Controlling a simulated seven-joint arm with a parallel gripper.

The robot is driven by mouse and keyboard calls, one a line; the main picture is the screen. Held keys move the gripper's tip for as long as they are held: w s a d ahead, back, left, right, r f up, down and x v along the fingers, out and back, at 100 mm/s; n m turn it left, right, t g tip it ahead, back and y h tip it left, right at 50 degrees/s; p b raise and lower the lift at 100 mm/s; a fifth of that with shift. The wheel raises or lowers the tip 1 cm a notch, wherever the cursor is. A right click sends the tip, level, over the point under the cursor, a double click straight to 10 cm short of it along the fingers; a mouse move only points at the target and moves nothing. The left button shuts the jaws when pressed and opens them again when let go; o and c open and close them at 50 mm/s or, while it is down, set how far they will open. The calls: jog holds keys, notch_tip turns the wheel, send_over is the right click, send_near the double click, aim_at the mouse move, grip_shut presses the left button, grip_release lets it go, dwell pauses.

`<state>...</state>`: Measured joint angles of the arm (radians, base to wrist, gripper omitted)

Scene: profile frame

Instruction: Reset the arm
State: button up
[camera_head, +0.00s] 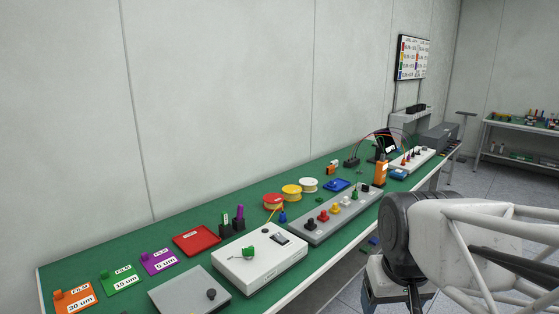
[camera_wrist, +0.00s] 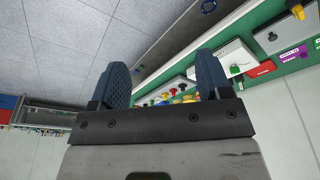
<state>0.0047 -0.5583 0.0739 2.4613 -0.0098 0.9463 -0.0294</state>
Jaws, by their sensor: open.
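My gripper shows in the wrist view (camera_wrist: 162,82) with its two blue fingers spread apart and nothing between them. In the head view my arm is at the lower right, in front of the bench's front edge. The gripper's fingertips cannot be made out there. The wrist view is tilted, with the bench and its items beyond the fingers and to the right.
The long green bench (camera_head: 120,243) runs along the wall. It carries a white box (camera_head: 245,273), a grey strip with coloured knobs (camera_head: 310,231), a red tray (camera_head: 196,240), spools, and labelled orange, green and purple holders. Another bench (camera_head: 520,128) stands far right.

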jog(key=shift+m, duration=0.3)
jog(key=shift+s+f, duration=0.3)
jog(key=shift+s, duration=0.4)
jog(key=shift+s+f, duration=0.35)
jog(key=shift+s, duration=0.4)
jog(key=shift+s+f, duration=0.3)
jog(key=shift+s, duration=0.4)
